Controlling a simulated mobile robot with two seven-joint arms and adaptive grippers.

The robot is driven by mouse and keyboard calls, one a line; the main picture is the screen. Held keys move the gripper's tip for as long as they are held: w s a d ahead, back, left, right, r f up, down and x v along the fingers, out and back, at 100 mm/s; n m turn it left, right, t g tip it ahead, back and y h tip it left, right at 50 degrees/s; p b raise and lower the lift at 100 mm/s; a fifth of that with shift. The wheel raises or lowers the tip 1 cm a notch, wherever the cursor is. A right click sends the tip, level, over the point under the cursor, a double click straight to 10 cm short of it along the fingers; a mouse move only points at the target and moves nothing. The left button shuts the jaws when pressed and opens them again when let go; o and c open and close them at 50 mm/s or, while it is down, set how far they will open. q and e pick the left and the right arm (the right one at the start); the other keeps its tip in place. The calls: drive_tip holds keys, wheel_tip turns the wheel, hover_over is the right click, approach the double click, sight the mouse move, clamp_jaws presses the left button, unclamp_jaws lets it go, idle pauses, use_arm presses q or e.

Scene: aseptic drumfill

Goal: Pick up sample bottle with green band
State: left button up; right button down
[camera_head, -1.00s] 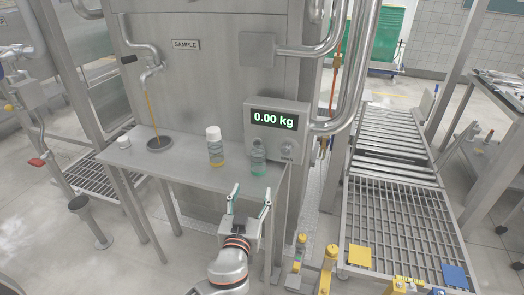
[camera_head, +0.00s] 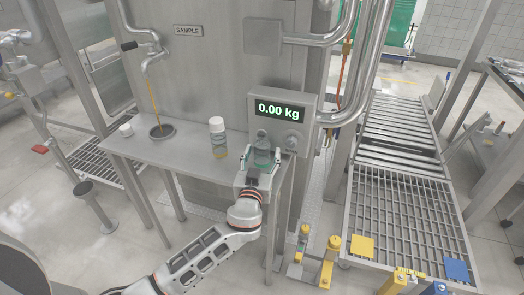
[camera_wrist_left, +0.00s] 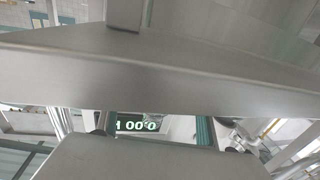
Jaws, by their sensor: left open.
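The clear bottle with a green band (camera_head: 262,146) stands upright near the right end of the steel shelf (camera_head: 180,150), in front of the scale display. My left gripper (camera_head: 263,157) is open, with one finger on each side of this bottle; I cannot tell whether they touch it. The gripper hides the bottle's lower part. A second bottle with a white cap and yellow band (camera_head: 218,138) stands upright to its left. The left wrist view shows the two fingers apart and the display upside down between them; the bottle cannot be made out there. My right gripper is not in view.
The scale display (camera_head: 279,111) reads 0.00 kg. A small white cap (camera_head: 126,130) and a dark round dish (camera_head: 162,132) under the sample spout sit at the shelf's left. A roller conveyor (camera_head: 398,130) and a grating lie to the right.

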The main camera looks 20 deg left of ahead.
use_arm(q)
drive_tip(key=shift+w, duration=0.2)
drive_tip(key=c, duration=1.2)
drive_tip(key=shift+r, duration=0.15)
